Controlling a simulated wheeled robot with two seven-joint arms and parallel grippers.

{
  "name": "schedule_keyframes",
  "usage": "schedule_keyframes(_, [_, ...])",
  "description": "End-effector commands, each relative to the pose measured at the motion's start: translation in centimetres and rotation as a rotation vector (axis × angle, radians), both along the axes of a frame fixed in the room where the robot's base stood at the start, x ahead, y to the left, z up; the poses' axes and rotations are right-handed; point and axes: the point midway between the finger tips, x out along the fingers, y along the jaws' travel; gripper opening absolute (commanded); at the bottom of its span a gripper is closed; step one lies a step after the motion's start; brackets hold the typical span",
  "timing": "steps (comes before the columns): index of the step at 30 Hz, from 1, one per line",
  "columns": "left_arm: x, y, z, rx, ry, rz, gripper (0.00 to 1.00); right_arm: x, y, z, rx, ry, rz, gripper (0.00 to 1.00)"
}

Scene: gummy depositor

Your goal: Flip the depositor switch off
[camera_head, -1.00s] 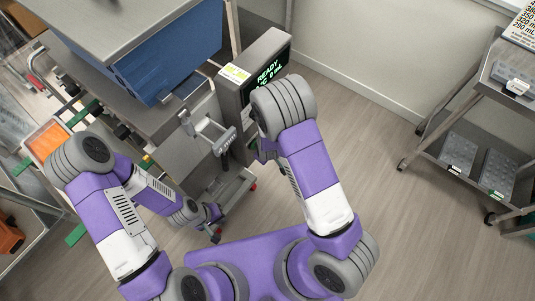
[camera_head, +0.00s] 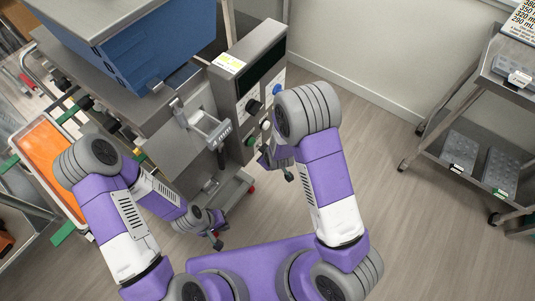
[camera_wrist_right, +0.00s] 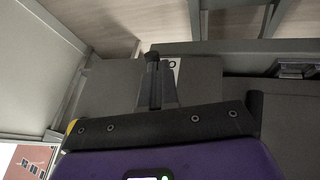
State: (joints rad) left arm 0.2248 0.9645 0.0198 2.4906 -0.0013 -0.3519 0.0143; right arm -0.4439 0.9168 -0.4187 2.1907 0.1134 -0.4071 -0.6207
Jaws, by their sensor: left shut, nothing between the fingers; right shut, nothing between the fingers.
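The depositor's control box (camera_head: 226,84) stands at centre in the head view. Its display (camera_head: 262,68) is dark, with black, blue and green controls below. I cannot tell which part is the switch. My right gripper (camera_head: 289,176) is shut and empty, just in front of the box's lower right; the arm partly hides it. In the right wrist view its fingers (camera_wrist_right: 153,58) are together beside a small white label (camera_wrist_right: 172,66) with a ring mark on a grey surface; contact is unclear. My left gripper (camera_head: 217,242) is shut and empty, low at left of centre, away from the box.
The depositor's blue hopper (camera_head: 145,45) is at upper left. A metal nozzle bracket (camera_head: 205,128) juts out left of the box. An orange-filled tray (camera_head: 42,148) lies at far left. A wheeled rack (camera_head: 470,135) stands at right. Open floor (camera_head: 400,225) lies between.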

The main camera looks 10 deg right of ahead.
Motion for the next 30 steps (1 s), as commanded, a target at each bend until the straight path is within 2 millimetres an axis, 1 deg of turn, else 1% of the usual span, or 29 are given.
schedule_keyframes(11, [0.0, 0.0, 1.3, 0.000, 0.000, 0.000, 0.00, 0.0, 0.0, 1.6, -0.001, 0.000, 0.001, 0.00])
schedule_keyframes(23, [0.0, 0.0, 1.3, 0.000, 0.000, 0.000, 0.00, -0.1, 0.0, 1.7, 0.000, 0.001, 0.001, 0.00])
schedule_keyframes(26, [0.0, 0.0, 1.7, 0.000, 0.000, 0.000, 0.00, -0.6, -0.2, 2.3, 0.000, 0.000, 0.003, 0.00])
schedule_keyframes(30, [0.0, 0.0, 2.7, 0.000, 0.000, 0.000, 0.00, -1.9, -0.7, 3.6, 0.000, 0.001, 0.012, 0.00])
